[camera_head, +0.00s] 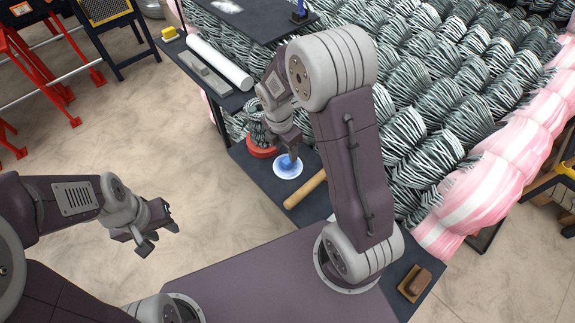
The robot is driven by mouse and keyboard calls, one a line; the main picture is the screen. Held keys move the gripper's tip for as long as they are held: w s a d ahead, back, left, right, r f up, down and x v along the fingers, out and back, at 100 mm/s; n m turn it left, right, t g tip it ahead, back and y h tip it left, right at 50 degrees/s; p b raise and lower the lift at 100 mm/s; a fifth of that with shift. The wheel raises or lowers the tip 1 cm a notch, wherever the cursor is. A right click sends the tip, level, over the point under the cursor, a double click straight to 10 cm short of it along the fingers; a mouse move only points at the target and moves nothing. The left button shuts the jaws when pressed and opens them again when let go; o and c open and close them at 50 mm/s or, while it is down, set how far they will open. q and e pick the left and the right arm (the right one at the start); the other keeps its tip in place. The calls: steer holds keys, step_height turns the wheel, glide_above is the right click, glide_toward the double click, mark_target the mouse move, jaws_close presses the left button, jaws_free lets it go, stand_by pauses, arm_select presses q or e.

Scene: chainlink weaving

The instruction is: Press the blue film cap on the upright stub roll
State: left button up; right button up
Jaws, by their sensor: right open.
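A small blue piece (285,159), seemingly the blue film cap, shows on a pale white-and-blue round (288,172) on the low dark shelf. My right gripper (289,158) points down directly over it and partly hides it. The jaws are open; whether they touch the blue piece cannot be told. The upright stub roll is not clearly told apart from this pale round. My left gripper (150,237) hangs over the bare floor at the left, apart from these things, with no object visible in it; its jaw opening is unclear.
A dark striped coil on a red base (262,152) stands close left of the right gripper. A wooden rod (305,190) lies just in front. A white roll (220,63) lies on the dark shelf behind. Stacked striped bundles (440,110) fill the right side.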

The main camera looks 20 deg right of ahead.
mark_target(288, 160)
steer(key=shift+w+d+f, duration=0.1)
steer(key=shift+f, duration=0.75)
steer(key=f, duration=0.1)
steer(key=f+b, duration=0.1)
steer(key=f, duration=0.3)
steer(key=shift+d, duration=0.35)
steer(key=shift+c, duration=0.6)
jaws_close()
